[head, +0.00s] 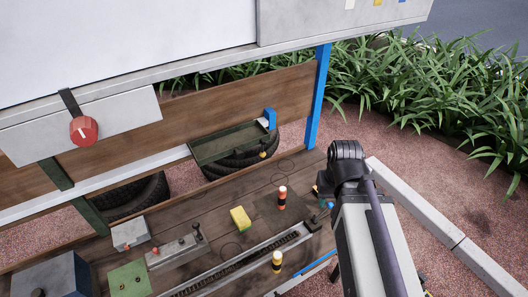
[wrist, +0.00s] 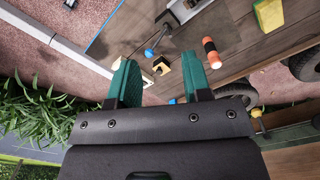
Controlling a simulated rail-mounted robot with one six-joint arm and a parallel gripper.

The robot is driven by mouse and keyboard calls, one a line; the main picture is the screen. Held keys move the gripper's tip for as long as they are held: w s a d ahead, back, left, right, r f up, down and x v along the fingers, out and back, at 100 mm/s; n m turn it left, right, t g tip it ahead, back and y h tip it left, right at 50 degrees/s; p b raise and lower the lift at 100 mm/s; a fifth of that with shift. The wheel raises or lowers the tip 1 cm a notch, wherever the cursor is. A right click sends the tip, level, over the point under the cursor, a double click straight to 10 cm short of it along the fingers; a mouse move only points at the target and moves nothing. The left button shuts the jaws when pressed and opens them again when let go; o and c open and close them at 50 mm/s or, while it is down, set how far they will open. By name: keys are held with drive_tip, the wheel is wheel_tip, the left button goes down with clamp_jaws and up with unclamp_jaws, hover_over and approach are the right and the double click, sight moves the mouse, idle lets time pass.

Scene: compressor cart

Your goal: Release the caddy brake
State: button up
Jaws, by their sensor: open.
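No part is clearly labelled as the caddy brake. A small blue knob (wrist: 149,52) shows between and beyond my fingertips in the wrist view. It also shows beside my arm in the head view (head: 329,205). A small black-and-yellow piece (wrist: 162,65) sits close to it on the wooden deck. A black knob (wrist: 168,29) stands at the end of a grey rail (wrist: 184,8). My gripper (wrist: 158,61) is open, with green fingers apart and nothing between them. My arm hides the gripper in the head view.
A lever box (head: 175,251) and green plate (head: 130,280) are at left. A blue upright (head: 318,95) rises behind.

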drive_tip(key=w, duration=0.4)
drive_tip(key=w+a+r+y+p, duration=0.1)
drive_tip(key=w, duration=0.3)
drive_tip(key=w+a+r+y, duration=0.1)
drive_tip(key=w, duration=0.3)
drive_tip(key=shift+w+a+r+n+t+p, duration=0.1)
drive_tip(key=shift+a+r+n+t+p, duration=0.1)
drive_tip(key=shift+r+n+t+p, duration=0.15)
drive_tip(key=c, duration=0.4)
drive_tip(key=w+a+n+y, duration=0.1)
drive_tip(key=w, duration=0.2)
drive_tip(key=w+a+r+n+t+y, duration=0.1)
drive_tip(key=w+a, duration=0.1)
drive_tip(key=w, duration=0.2)
drive_tip(key=w+a+r+n+y, duration=0.1)
drive_tip(key=w+y, duration=0.1)
drive_tip(key=w, duration=0.2)
drive_tip(key=shift+w+a+r+n, duration=0.15)
drive_tip(key=shift+a+r+n, duration=0.05)
drive_tip(key=shift+a+n, duration=0.15)
clamp_jaws()
drive_tip(key=shift+s+a+r+n+t+y, duration=0.15)
drive_tip(key=shift+s+n+t+y, duration=0.15)
drive_tip(key=shift+n, duration=0.1)
drive_tip(key=a+f+b, duration=0.8)
drive_tip(key=a+f, duration=0.1)
drive_tip(key=shift+w+b, duration=0.25)
drive_tip(key=shift+b, duration=0.15)
drive_tip(key=shift+a+f, duration=0.15)
